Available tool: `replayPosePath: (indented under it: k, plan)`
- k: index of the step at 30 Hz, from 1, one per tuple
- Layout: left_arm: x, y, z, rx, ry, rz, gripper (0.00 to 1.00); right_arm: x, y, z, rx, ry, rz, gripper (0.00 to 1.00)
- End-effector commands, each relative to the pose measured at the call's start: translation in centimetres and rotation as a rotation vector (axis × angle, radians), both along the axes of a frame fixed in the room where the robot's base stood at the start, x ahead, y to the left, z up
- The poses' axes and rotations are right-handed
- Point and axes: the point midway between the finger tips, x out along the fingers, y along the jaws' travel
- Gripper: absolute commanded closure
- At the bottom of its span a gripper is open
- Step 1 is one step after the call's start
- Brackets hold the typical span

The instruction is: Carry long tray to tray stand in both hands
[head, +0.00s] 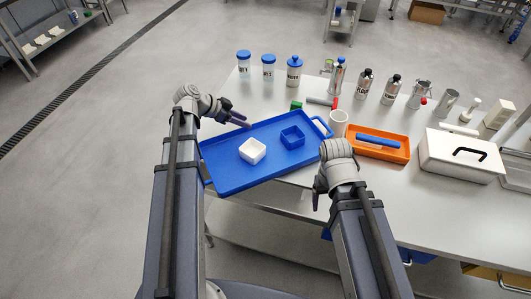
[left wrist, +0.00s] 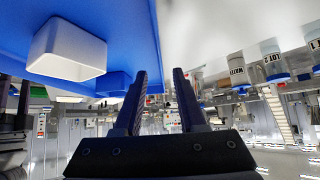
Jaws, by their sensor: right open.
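The long blue tray (head: 225,178) lies at an angle on the table's left end, its front left corner past the table edge. It has a loop handle at each end. A white square bowl (head: 252,150) and a blue square bowl (head: 292,136) sit in it. My left gripper (head: 247,123) is at the tray's far edge, left of the middle; in the left wrist view its fingers (left wrist: 160,80) are apart with nothing held between them. Contact with the rim cannot be told. My right gripper (head: 318,196) is open, near the tray's front right side. I cannot identify the tray stand.
A white mug (head: 339,123) stands close to the tray's right handle. Labelled jars (head: 268,68) and bottles line the back. Open floor (head: 110,150) lies to the left.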

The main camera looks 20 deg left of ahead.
Motion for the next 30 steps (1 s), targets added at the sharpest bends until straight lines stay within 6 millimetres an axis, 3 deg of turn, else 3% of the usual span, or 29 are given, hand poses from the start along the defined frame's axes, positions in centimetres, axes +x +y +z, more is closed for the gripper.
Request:
replayPosePath:
  k: [5,14,22,30]
  plan:
    - [0.3,-0.3,-0.6,0.0,0.001,-0.001,0.6,0.0,0.0,-0.6,0.0,0.0,0.0,0.25]
    - [2.3,-2.3,-3.6,0.0,0.0,-0.001,0.6,0.0,0.0,-3.6,0.0,0.0,0.0,0.25]
    - [2.5,-2.6,-3.6,0.0,0.001,0.001,0.6,0.0,0.0,-3.6,0.0,0.0,0.0,0.25]
    - [2.5,-2.6,-3.6,0.0,0.001,0.001,0.88,0.0,0.0,-3.6,0.0,0.0,0.0,0.25]
